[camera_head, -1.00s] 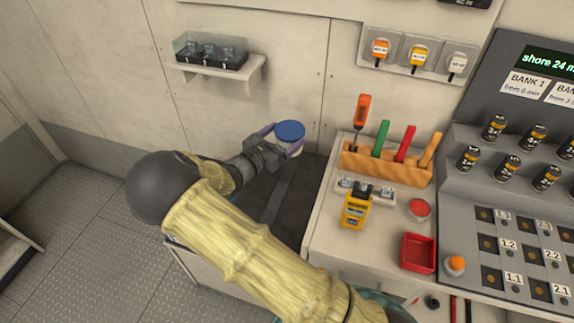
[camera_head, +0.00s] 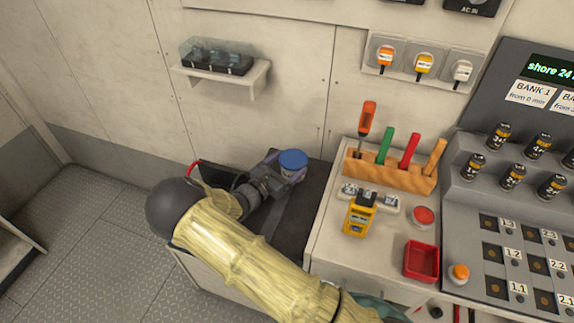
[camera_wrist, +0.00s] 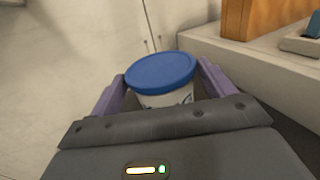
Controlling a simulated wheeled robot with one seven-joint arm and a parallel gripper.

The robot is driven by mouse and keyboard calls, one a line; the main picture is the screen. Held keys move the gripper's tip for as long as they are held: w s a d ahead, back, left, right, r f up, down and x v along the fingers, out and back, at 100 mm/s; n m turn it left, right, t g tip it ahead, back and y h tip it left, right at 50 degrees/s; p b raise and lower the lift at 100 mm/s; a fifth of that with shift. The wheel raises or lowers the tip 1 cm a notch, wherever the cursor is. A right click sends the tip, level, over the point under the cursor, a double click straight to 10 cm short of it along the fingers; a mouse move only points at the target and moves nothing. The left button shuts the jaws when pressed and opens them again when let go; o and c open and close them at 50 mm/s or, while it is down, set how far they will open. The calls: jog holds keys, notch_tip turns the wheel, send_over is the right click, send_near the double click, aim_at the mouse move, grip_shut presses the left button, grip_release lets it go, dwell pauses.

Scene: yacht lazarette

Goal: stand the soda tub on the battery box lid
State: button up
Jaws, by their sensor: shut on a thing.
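The soda tub is white with a blue lid (camera_head: 293,159), and it is upright at the back of the dark battery box lid (camera_head: 294,221). My gripper (camera_head: 287,170) is shut around the tub, with purple fingers on both sides of it. The tub also shows in the wrist view (camera_wrist: 162,76) between the two fingers. The tub is low over the dark lid surface; I cannot tell whether its base touches. My sleeved arm hides part of the box, and the gripper hides the tub's lower part.
A bench stands right of the box, with a wooden tool rack (camera_head: 390,170), a yellow meter (camera_head: 359,215) and a red tray (camera_head: 421,261). A wall shelf (camera_head: 226,75) with a clear-covered block is above left. The floor at left is clear.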

jog(key=shift+f, duration=0.1)
jog(key=o, duration=1.1)
jog(key=shift+d, duration=0.1)
jog(key=shift+o, duration=0.2)
jog(key=b+v, duration=0.1)
jog(key=v, duration=1.1)
jog(key=shift+r, duration=0.2)
jog(key=shift+s, duration=0.15)
